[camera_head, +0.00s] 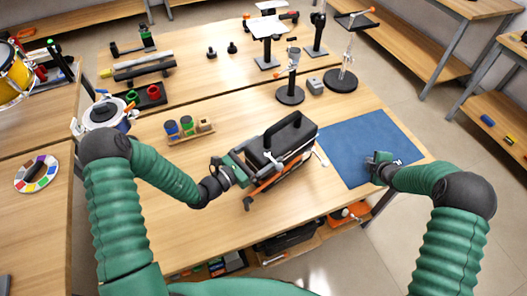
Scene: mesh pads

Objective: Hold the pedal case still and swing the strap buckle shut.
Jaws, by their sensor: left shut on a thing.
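The pedal case (291,139) is a dark box with a black handle on top, standing on the wooden table near the middle, set at an angle. My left gripper (236,171) is at the case's left end, shut on the case's edge. Orange parts show low on the case's near left side. I cannot make out the strap buckle clearly; a small pale piece (320,158) hangs by the case's right end. My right gripper (379,161) is over the blue mat (345,140), to the right of the case and apart from it. Its fingers are too small to read.
Behind the case stand a round-based stand (290,94) and a small grey block (315,86). A wooden rack with coloured jars (189,128) lies to the left. The tabletop in front of my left gripper is clear.

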